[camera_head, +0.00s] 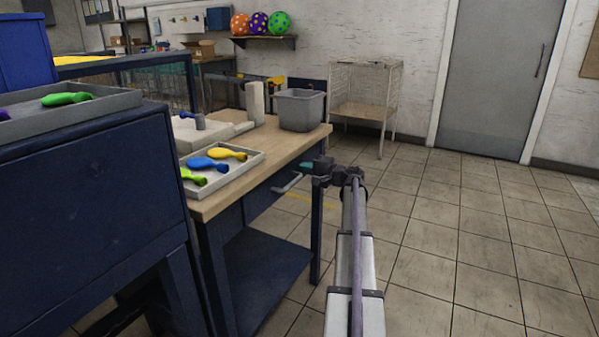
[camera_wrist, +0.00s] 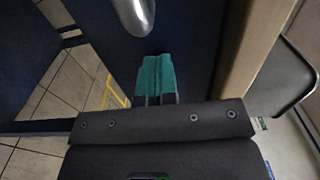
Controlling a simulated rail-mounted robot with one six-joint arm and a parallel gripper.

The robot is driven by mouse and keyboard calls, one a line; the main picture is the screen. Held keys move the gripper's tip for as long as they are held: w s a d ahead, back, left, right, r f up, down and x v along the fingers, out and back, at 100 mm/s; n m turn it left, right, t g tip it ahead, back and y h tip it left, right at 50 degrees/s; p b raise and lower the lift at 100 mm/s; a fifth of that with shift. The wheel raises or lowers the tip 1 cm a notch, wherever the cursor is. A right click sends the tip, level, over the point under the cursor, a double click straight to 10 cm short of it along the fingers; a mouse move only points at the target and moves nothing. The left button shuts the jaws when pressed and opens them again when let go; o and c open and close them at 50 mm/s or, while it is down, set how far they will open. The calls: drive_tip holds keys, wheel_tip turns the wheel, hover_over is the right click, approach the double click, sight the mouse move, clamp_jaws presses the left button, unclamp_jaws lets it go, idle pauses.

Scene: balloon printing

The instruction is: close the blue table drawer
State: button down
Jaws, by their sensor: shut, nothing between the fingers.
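The blue drawer (camera_head: 264,196) sits under the wooden top of the blue table (camera_head: 284,152), at the middle of the head view. Its front looks near the tabletop edge; I cannot tell whether a small gap is left. Its grey bar handle (camera_head: 287,184) sticks out from the front, and the handle's curved end (camera_wrist: 133,14) shows at the top of the wrist view. My gripper (camera_head: 306,167) is by the table's right front edge. In the wrist view its teal fingers (camera_wrist: 154,75) are shut and empty, in front of the blue panel, just below the handle; contact is unclear.
A tray of balloons (camera_head: 225,176), a grey bin (camera_head: 300,109) and a light-coloured fixture stand on the tabletop. A dark blue cabinet (camera_head: 90,200) with a tray stands at left. A wire rack (camera_head: 365,95) is behind. The tiled floor (camera_head: 480,240) at right is clear.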

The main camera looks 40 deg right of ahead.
drive_tip(key=shift+w+r, duration=0.1)
drive_tip(key=shift+w, duration=0.2)
drive_tip(key=shift+s, duration=0.1)
drive_tip(key=v, duration=1.4)
drive_tip(key=shift+s, duration=0.15)
